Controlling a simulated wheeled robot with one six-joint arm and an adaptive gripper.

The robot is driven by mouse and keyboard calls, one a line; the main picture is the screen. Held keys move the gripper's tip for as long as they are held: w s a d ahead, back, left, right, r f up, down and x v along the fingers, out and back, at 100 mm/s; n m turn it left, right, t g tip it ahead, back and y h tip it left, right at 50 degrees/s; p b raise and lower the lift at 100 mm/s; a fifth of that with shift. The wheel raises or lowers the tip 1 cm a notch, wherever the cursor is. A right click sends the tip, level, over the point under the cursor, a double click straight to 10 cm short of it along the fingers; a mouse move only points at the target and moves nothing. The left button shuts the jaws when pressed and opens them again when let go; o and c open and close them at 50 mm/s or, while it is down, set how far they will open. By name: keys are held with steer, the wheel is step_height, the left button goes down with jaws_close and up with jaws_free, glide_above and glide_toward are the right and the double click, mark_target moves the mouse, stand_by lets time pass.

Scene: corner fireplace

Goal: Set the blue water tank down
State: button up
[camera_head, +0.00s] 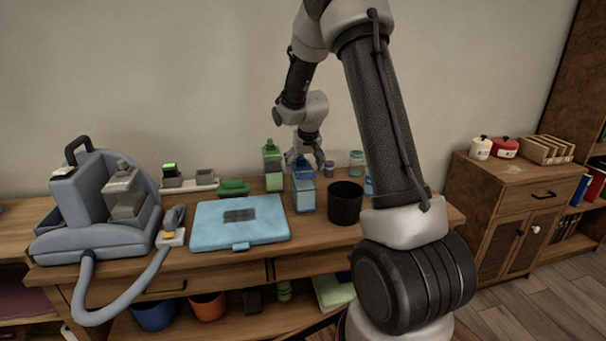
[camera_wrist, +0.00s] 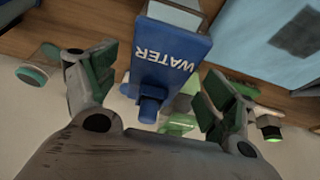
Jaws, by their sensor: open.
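The blue water tank (camera_head: 304,193) stands upright on the wooden bench, between the light blue case and the black cup. In the wrist view the tank (camera_wrist: 168,58) shows its blue face with the word WATER and a blue cap pointing toward my gripper. My gripper (camera_head: 304,155) is at the top of the tank in the head view. In the wrist view my gripper (camera_wrist: 158,85) has its fingers spread wide on either side of the tank, with gaps between them and it. It is open and holds nothing.
The light blue case (camera_head: 265,212) lies left of the tank and the black cup (camera_head: 345,204) stands close at its right. A green bottle (camera_head: 272,167) and small jars (camera_head: 356,163) stand near. A grey-blue cleaning machine (camera_head: 78,205) with a hose fills the left end.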

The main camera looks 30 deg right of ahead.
steer(key=v, duration=0.7)
steer(key=shift+s, duration=0.1)
steer(key=s+a+r+n, duration=0.1)
steer(key=s+a+r, duration=0.1)
steer(key=s+r, duration=0.55)
steer(key=s+a+r, duration=0.3)
steer(key=s+r, duration=0.2)
steer(key=s, duration=0.5)
steer(key=s+a+n+y, duration=0.1)
steer(key=s+a+n, duration=0.1)
steer(key=s, duration=1.6)
steer(key=shift+a, duration=0.45)
